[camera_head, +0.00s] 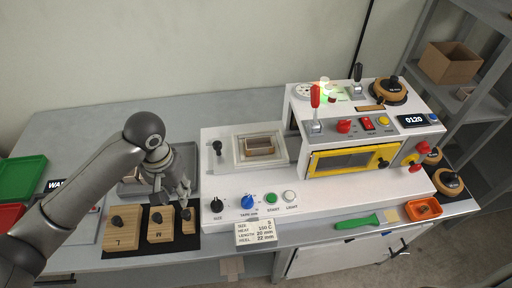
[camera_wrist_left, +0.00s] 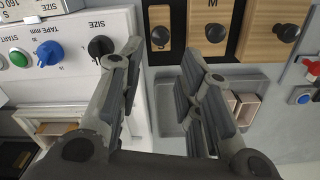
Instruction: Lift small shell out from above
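A small tan open-topped shell (camera_head: 260,145) sits in the pale rectangular recess (camera_head: 238,161) on the white machine top in the head view. It shows partly at the lower left of the left wrist view (camera_wrist_left: 58,128). My left gripper (camera_head: 181,200) is left of this recess, over the area of the grey tray and wooden blocks. In the left wrist view its fingers (camera_wrist_left: 160,55) are apart with nothing between them. Pale box-like pieces (camera_wrist_left: 243,106) lie in the grey tray (camera_wrist_left: 168,122), partly hidden by a finger. My right gripper is not in view.
Wooden blocks with black knobs, including the L block (camera_head: 121,231) and M block (camera_head: 160,226), stand near the front. Size knob (camera_head: 217,205) and buttons line the machine front. The yellow-framed housing (camera_head: 355,160) rises right of the recess. A green tool (camera_head: 358,221) lies front right.

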